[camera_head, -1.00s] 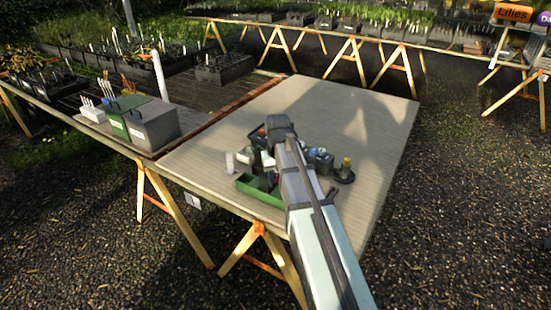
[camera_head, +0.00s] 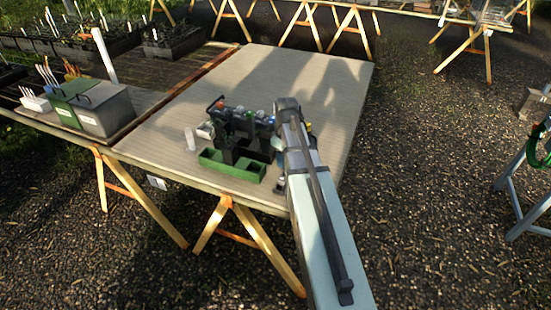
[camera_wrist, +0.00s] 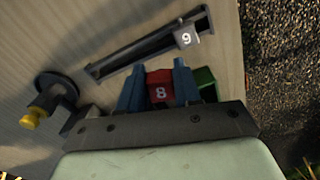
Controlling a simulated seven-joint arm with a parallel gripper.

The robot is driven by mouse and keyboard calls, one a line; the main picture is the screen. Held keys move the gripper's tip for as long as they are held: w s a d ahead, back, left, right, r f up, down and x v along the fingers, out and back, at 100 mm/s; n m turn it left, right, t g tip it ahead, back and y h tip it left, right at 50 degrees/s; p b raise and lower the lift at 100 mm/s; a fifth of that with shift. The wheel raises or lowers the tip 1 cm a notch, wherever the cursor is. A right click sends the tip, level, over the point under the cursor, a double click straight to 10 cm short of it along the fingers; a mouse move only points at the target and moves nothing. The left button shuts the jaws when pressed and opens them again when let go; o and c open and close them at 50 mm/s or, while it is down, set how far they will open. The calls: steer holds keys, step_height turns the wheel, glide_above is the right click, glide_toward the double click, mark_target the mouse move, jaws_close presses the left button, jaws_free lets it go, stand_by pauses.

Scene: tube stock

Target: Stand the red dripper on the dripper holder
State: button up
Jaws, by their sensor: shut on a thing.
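The red dripper (camera_wrist: 160,86), a red piece marked 8, sits between the blue fingertips of my gripper (camera_wrist: 158,76) in the wrist view. My gripper is shut on it. Its lower part is hidden by the gripper body. In the head view my wrist (camera_head: 288,108) is at the right side of the cluster of gear, and the fingers and dripper are hidden. A black slotted bar (camera_wrist: 145,50) with a tag marked 9 (camera_wrist: 187,37) lies beyond the fingertips. I cannot tell for sure whether it is the dripper holder.
A black round piece with a yellow knob (camera_wrist: 31,121) is left of the fingers. A green piece (camera_wrist: 206,82) shows behind the right finger. A green tray (camera_head: 213,164) and dark racks (camera_head: 238,142) stand left of my arm. The table's (camera_head: 300,80) far part is clear.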

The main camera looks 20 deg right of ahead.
steer(key=n, duration=0.2)
steer(key=d+n, duration=0.1)
steer(key=n, duration=0.1)
steer(key=shift+w+d+f, duration=0.15)
steer(key=shift+w+f, duration=0.05)
steer(key=n, duration=0.3)
steer(key=d+n, duration=0.1)
steer(key=n, duration=0.1)
steer(key=shift+w+f, duration=0.2)
steer(key=shift+w, duration=0.05)
steer(key=n, duration=0.5)
steer(key=shift+w+d+n, duration=0.1)
steer(key=shift+w+n, duration=0.1)
steer(key=shift+n, duration=0.1)
steer(key=n, duration=0.6)
steer(key=shift+w+d+f, duration=0.1)
steer(key=shift+w, duration=0.1)
steer(key=shift+f, duration=0.35)
steer(key=shift+f, duration=2.3)
steer(key=o, duration=1.1)
